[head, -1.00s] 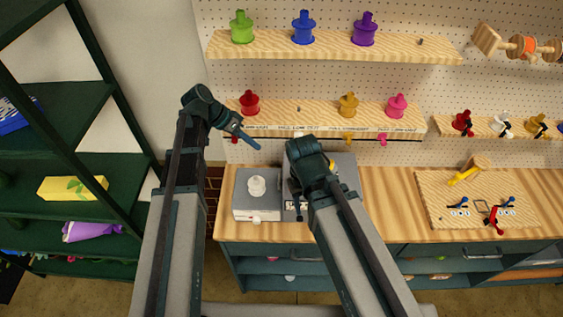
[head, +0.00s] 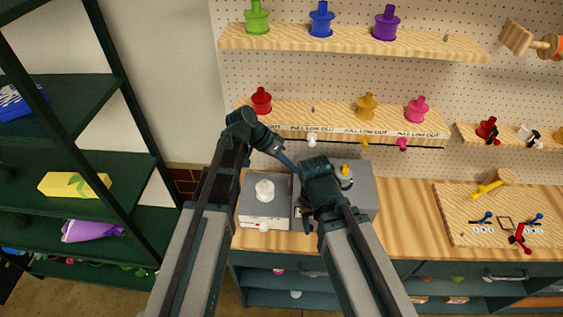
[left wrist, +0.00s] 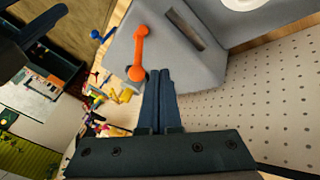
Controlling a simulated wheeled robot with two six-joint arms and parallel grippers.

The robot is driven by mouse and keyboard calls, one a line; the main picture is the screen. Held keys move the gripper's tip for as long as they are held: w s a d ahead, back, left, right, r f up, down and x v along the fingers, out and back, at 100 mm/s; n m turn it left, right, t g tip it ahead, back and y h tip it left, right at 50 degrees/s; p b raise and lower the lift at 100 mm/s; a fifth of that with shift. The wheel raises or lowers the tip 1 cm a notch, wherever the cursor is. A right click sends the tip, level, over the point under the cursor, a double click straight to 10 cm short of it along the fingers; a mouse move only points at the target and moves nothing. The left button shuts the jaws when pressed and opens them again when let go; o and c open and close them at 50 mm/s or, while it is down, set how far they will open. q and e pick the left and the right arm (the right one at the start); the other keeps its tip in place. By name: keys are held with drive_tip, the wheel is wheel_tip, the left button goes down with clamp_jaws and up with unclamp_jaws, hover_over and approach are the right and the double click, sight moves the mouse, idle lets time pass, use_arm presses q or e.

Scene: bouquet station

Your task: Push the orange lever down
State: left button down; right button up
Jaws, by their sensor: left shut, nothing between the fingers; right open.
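The orange lever (left wrist: 139,52) stands out from the side of a grey box (left wrist: 190,38) in the left wrist view, with a round knob at its end. In the head view a small orange-yellow part (head: 345,170) shows at that grey box (head: 365,195), partly hidden behind my right arm. My left gripper (head: 292,163) is shut and empty above the boxes. In the left wrist view its fingertips (left wrist: 160,73) are just right of the lever's knob; I cannot tell whether they touch. My right gripper (head: 306,222) is open, low in front of the grey box.
A second grey box (head: 252,207) with a white knob (head: 264,190) stands to the left on the wooden counter (head: 405,210). Shelves with coloured spools (head: 261,100) hang above. A board with small levers (head: 455,215) lies at the right. A green rack (head: 125,175) is at the left.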

use_arm(q)
drive_tip(key=shift+s+d, duration=0.3)
drive_tip(key=shift+d, duration=0.15)
